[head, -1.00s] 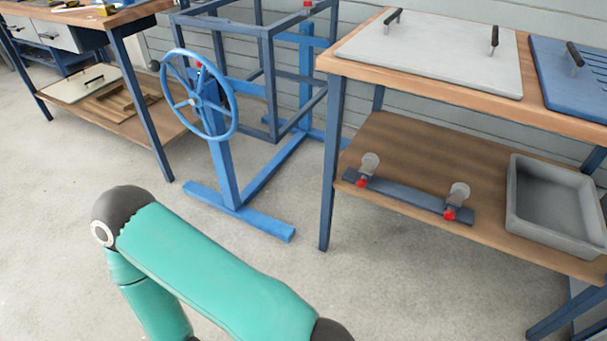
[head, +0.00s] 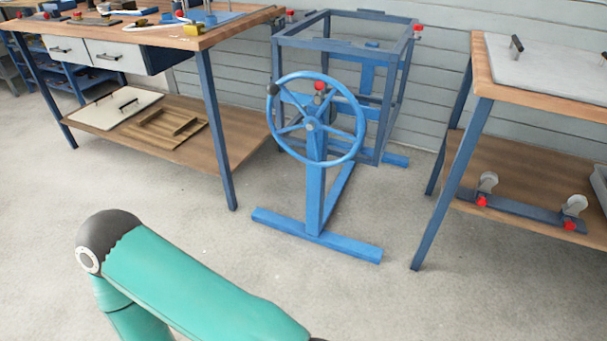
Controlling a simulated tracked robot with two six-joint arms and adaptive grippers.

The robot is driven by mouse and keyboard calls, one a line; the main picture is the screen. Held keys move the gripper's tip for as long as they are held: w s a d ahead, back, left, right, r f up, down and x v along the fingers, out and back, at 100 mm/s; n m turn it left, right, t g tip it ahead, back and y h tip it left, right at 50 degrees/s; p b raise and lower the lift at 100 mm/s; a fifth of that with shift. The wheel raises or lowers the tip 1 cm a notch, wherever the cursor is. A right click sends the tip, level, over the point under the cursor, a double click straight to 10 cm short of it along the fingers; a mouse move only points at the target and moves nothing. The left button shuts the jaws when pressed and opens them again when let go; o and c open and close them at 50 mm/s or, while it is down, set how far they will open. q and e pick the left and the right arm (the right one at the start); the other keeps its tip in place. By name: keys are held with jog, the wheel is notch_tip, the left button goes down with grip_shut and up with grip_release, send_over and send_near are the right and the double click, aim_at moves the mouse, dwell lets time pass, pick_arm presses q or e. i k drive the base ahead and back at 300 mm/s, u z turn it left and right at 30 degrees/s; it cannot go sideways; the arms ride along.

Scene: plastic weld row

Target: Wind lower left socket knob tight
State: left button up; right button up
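A blue frame stand (head: 315,185) with a large blue handwheel (head: 362,128) stands on the floor in the middle of the head view. Small red knobs show on it: one near the wheel hub (head: 320,86), one at the frame's upper left (head: 290,14) and one at its upper right (head: 418,27). I cannot tell which of these, if any, is the lower left socket knob, or how tight any is. The frame looks empty. Neither gripper is in view; only a green link of my arm shows at the bottom left, apart from the stand.
A wooden workbench (head: 150,40) with drawers, tools and a lower shelf stands at the left. Another bench (head: 484,82) at the right holds a grey panel (head: 550,65) above and a blue bar (head: 520,212) with red knobs below. Concrete floor before the stand is clear.

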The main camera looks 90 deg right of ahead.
aim_at(481, 201)
jog(key=u, duration=0.3)
jog(key=i, duration=0.6)
jog(key=z, duration=2.15)
jog(key=i, duration=0.35)
jog(key=z, duration=2.3)
jog(key=k, duration=0.35)
jog(key=z, duration=0.6)
jog(key=i, duration=1.4)
jog(key=u, duration=0.5)
